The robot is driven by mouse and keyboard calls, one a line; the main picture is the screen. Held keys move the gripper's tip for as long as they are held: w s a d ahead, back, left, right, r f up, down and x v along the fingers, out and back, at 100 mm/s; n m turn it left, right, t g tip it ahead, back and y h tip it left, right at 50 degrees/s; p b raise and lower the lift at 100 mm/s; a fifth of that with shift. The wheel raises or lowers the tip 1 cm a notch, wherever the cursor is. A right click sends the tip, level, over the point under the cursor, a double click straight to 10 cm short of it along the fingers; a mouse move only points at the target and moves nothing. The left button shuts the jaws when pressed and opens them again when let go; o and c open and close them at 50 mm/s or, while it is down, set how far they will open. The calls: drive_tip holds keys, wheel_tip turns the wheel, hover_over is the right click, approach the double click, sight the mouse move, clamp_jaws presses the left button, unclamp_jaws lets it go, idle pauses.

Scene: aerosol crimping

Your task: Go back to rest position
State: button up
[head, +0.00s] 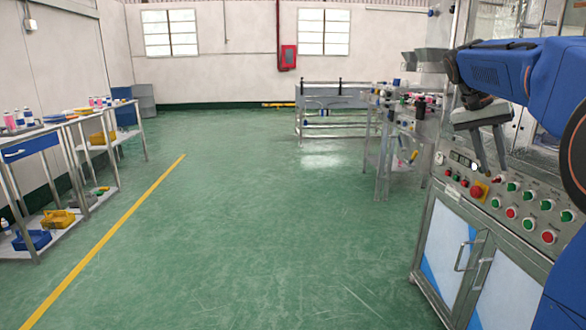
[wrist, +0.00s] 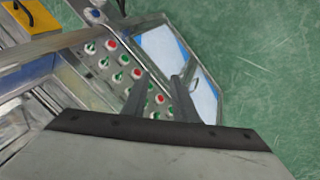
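My gripper (head: 493,168) hangs in front of the crimping machine's control panel (head: 520,207) at the right of the head view, with its fingers pointing down. In the wrist view my gripper (wrist: 163,82) has its two dark fingers apart with nothing between them. Behind them the panel (wrist: 122,62) shows green and red buttons. I cannot tell whether the fingers touch the panel; they look apart from it. My blue arm reaches in from the right edge of the head view.
Below the panel is a cabinet (head: 450,245) with white and blue doors. A steel rack (head: 385,150) with small items stands behind, left of the machine. A bench (head: 40,130) with bottles and toolboxes lines the left wall. The green floor (head: 260,220) between is clear.

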drive_tip(key=s+a+f+n+t+y, duration=0.2)
drive_tip(key=s+a+f+n+t, duration=0.1)
drive_tip(key=s+a+f, duration=0.8)
drive_tip(key=s+a+f+n+t+y, duration=0.2)
drive_tip(key=s+a+f+n, duration=0.4)
drive_tip(key=s+a+f, duration=0.5)
drive_tip(key=s+f+t, duration=0.1)
drive_tip(key=s+f, duration=0.2)
drive_tip(key=s, duration=0.4)
drive_tip(key=shift+f+y, duration=0.3)
drive_tip(key=shift+d, duration=0.15)
